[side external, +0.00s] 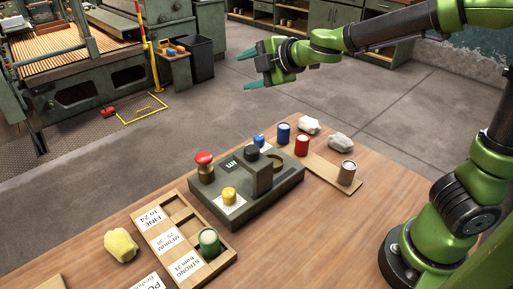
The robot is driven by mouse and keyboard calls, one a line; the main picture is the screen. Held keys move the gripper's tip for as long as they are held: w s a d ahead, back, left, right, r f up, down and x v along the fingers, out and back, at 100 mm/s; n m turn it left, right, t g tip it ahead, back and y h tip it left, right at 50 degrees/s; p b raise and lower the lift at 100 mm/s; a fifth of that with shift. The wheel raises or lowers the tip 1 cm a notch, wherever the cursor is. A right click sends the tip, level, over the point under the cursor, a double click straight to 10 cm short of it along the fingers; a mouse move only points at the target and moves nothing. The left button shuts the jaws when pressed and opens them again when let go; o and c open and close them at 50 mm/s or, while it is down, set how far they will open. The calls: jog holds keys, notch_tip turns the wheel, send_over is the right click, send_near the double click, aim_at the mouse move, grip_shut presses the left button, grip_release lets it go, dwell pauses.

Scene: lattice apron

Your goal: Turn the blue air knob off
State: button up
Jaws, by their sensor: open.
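The small blue knob (259,141) sits at the far edge of the dark grey control box (288,193) on the wooden table.
A red button (205,160) and yellow knob (229,195) are on the box. Blue (283,133), red (302,145) and grey (347,172) cylinders stand right of it. A labelled wooden tray (183,255) holds a green cylinder (209,242); a yellow sponge (120,245) lies left.

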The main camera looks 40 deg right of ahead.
jog(key=a+f+n+g+y, duration=0.2)
jog(key=a+n, duration=0.2)
jog(key=n, duration=0.4)
jog(key=n+g+h, duration=0.5)
jog(key=n+g, duration=0.1)
jog(key=n, duration=0.3)
send_near(260, 137)
jog(key=x, duration=0.9)
jog(key=shift+w+f, duration=0.15)
jog(key=c, duration=1)
jog(key=shift+c, duration=0.2)
